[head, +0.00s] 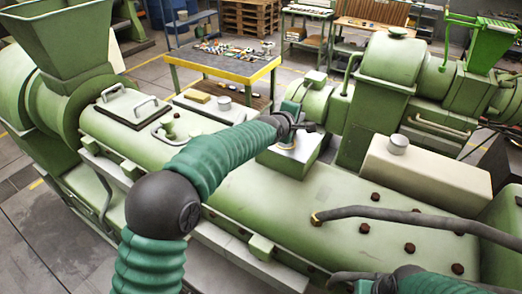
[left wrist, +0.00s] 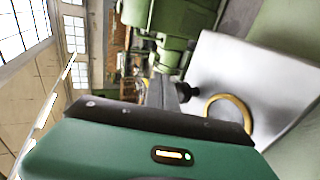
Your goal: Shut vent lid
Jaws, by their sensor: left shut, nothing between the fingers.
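A green box-shaped vent (head: 302,163) with a bare metal top stands on the long green machine, right of centre in the head view. The left wrist view shows a silver plate (left wrist: 215,70) with a brass ring (left wrist: 229,112) set in it. Whether the lid is open or shut is not clear. My left gripper (head: 308,127) is shut and empty, just above and behind the metal top. Its dark fingers (left wrist: 185,92) show near the ring; contact cannot be told. My right gripper (head: 345,277) shows only partly at the bottom edge, its jaws unclear.
The green machine's long barrel (head: 255,195) carries bolts and a dark hose (head: 400,213). A hatch with two handles (head: 127,105) lies to the left. A cream cover (head: 425,175) stands to the right. A yellow-edged table (head: 225,65) with small parts is behind.

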